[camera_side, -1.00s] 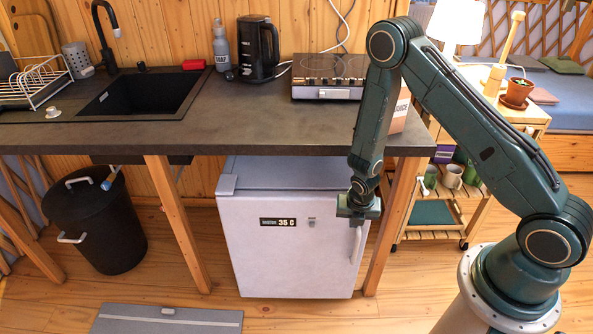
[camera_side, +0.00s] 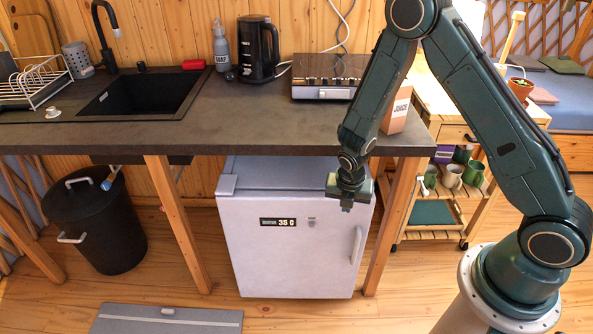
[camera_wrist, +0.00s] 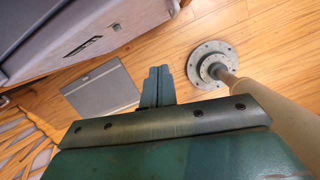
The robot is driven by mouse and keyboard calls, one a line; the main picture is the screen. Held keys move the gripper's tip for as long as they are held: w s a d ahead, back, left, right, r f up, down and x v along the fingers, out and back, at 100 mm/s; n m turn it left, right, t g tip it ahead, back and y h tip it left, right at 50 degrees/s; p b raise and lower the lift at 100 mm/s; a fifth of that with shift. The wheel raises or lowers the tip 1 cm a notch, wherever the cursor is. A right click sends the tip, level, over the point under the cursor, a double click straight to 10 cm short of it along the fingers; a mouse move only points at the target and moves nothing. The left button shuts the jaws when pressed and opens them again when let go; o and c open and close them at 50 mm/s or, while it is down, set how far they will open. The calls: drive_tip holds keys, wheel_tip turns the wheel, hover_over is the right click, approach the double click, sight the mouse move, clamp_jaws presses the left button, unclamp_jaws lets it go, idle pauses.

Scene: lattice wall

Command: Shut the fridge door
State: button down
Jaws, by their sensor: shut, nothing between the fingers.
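The small white fridge (camera_side: 250,265) stands under the counter. Its front door (camera_side: 300,265) has a "35 C" label and a vertical handle (camera_side: 357,246) on the right. The door lies close to the cabinet; I cannot tell whether a thin gap is left at its edge. My gripper (camera_side: 347,207) is shut and empty, in front of the door's upper right, above and left of the handle. In the wrist view its fingers (camera_wrist: 160,72) are together, with the fridge (camera_wrist: 95,35) at upper left. Whether the fingers touch the door is unclear.
The counter (camera_side: 270,130) overhangs the fridge, with a wooden leg (camera_side: 178,215) on its left and another (camera_side: 392,225) on its right. A black bin (camera_side: 100,225) stands at left. A grey flat panel (camera_side: 165,320) lies on the floor in front. A juice carton (camera_side: 397,110) stands by my arm.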

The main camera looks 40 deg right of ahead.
drive_tip(key=w+d+f, duration=0.4)
drive_tip(key=d+f, duration=0.1)
drive_tip(key=f, duration=0.4)
drive_tip(key=s+a+m, duration=0.3)
drive_tip(key=a, duration=0.9)
drive_tip(key=s+a+m+g, duration=0.1)
drive_tip(key=s+a+m, duration=0.1)
drive_tip(key=a, duration=1)
drive_tip(key=shift+s+m, duration=0.4)
drive_tip(key=shift+s, duration=0.4)
drive_tip(key=shift+r, duration=0.15)
